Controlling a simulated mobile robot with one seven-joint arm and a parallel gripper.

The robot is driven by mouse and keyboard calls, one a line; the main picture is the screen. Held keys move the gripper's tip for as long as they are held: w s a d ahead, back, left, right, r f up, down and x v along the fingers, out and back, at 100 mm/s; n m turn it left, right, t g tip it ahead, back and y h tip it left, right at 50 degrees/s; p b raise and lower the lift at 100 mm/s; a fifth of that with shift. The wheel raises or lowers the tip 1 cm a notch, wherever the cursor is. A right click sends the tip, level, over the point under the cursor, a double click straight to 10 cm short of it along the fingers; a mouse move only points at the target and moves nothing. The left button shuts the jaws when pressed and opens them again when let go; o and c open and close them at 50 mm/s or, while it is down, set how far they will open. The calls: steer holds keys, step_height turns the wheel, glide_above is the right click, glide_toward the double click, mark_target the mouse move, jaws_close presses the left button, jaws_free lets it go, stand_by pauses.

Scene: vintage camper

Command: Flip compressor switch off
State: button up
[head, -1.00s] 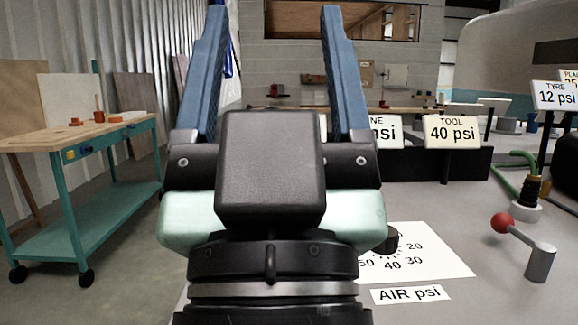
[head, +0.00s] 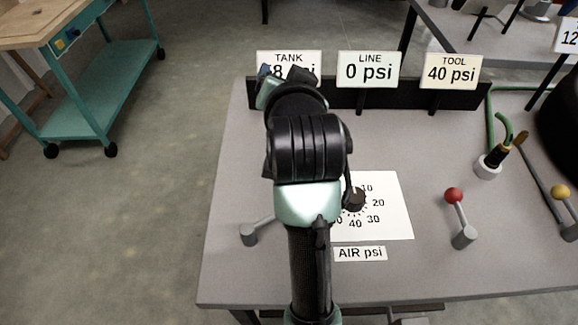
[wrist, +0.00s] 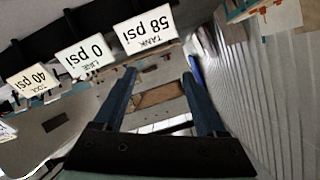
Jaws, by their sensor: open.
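No part marked as a compressor switch can be made out. A red-knobbed lever (head: 457,212) stands on the right of the grey bench (head: 230,285), and a yellow-knobbed lever (head: 565,205) is at the right edge. A grey lever (head: 255,232) stands at left, partly hidden by my arm, so its knob is not visible. A black dial (head: 354,198) sits on the white AIR psi scale. In the wrist view my gripper (wrist: 160,72) is open and empty, its two blue fingers apart. In the head view it is mostly hidden behind my wrist, near the TANK sign.
Signs stand along the bench's back: TANK (head: 289,68), which reads 58 psi in the wrist view, LINE (head: 368,69) at 0 psi and TOOL (head: 451,70) at 40 psi. A green hose (head: 490,115) runs at right. A teal cart (head: 95,90) stands across clear floor at left.

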steer(key=s+d+f+m+g+p, duration=0.2)
steer(key=s+f+m+g+p, duration=0.4)
steer(key=s+g+p, duration=1.05)
steer(key=w+f+t+p, duration=0.1)
steer(key=w+f, duration=0.1)
steer(key=f, duration=0.2)
steer(key=w+a+f+t+p, duration=0.1)
steer(key=f, duration=0.4)
steer(key=w+f+t+p, duration=0.1)
steer(key=w+f+t, duration=0.1)
steer(key=f, duration=0.2)
steer(key=shift+w+a+f+n, duration=0.3)
steer(key=shift+w+a, duration=0.05)
steer(key=shift+a, duration=0.05)
steer(key=shift+c, duration=0.2)
jaws_close()
